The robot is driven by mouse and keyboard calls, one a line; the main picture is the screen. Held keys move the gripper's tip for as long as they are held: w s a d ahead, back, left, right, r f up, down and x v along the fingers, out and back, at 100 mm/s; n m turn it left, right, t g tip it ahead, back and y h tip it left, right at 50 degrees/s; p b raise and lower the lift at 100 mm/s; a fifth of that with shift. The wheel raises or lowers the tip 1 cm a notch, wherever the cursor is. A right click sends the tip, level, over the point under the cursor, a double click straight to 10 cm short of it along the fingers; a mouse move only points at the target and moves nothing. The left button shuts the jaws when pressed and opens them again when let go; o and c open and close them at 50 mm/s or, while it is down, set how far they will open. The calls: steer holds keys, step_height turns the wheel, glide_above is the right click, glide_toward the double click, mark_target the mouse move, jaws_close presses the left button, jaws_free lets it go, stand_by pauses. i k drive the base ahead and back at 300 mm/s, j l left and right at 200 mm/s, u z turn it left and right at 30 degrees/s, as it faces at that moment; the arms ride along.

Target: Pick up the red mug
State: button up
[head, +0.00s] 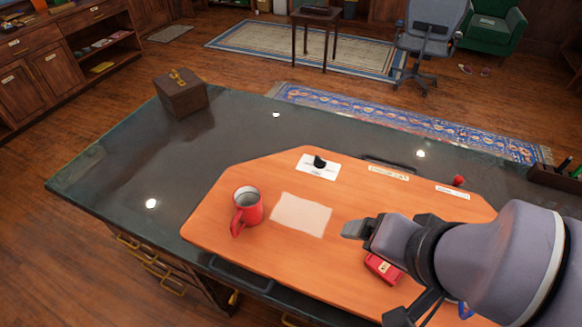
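Nothing shows held at the fingertips.
The orange board (215,216) lies on a dark counter (110,185). A pale square (301,214), a white card with a black knob (318,165) and a small red box (383,267) are on the board. A wooden box (181,97) stands at the counter's far left. The counter left of the mug is clear.

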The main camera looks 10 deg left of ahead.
mark_target(247, 199)
steer(key=u, duration=1.15)
steer(key=i+j, duration=0.75)
steer(key=j, duration=0.25)
